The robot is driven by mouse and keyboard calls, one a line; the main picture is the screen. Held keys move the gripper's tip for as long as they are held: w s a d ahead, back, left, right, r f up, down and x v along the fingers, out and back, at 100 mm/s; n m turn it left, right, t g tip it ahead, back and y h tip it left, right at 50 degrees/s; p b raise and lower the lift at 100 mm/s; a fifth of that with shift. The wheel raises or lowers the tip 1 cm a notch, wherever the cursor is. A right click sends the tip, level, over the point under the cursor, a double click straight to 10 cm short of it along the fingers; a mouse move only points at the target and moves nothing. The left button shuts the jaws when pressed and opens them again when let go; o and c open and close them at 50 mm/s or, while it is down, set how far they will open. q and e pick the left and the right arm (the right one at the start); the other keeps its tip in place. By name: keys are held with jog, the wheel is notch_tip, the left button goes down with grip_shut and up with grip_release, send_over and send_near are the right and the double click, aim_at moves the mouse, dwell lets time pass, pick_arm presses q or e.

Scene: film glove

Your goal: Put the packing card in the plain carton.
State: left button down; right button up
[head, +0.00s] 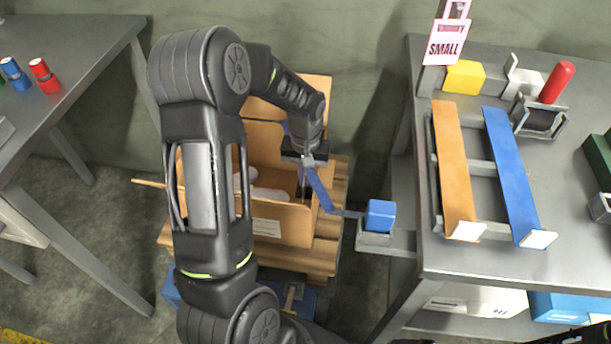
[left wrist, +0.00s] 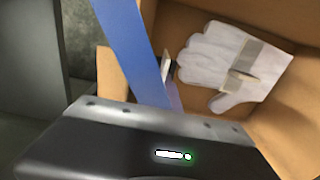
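The open brown carton (head: 285,222) stands below and behind my left arm, with a pale label on its front. A pale grey glove (head: 270,194) lies inside it; the left wrist view shows the glove (left wrist: 225,62) with a beige band across it. My left gripper (head: 306,172) points down over the carton's right part. A blue strip (head: 318,190) slants beside its fingers and over the carton's right edge; it also crosses the left wrist view (left wrist: 130,40). I cannot tell whether the fingers grip it, or which thing is the packing card.
The carton stands on a wooden pallet (head: 327,252). A blue block (head: 380,215) sits in a grey holder close to the carton's right. The right table carries an orange strip (head: 455,170) and another blue strip (head: 512,170) on a rack. A grey table (head: 75,55) stands left.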

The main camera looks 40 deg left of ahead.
pick_arm(q)
jog(key=shift+f+b, duration=0.8)
jog(key=shift+f, duration=0.5)
jog(key=c, duration=1.6)
grip_release()
jog(key=shift+r, duration=0.1)
jog(key=shift+o, duration=0.2)
jog(key=shift+r+p, duration=0.55)
jog(key=shift+r, duration=3.35)
jog(key=shift+r, duration=0.1)
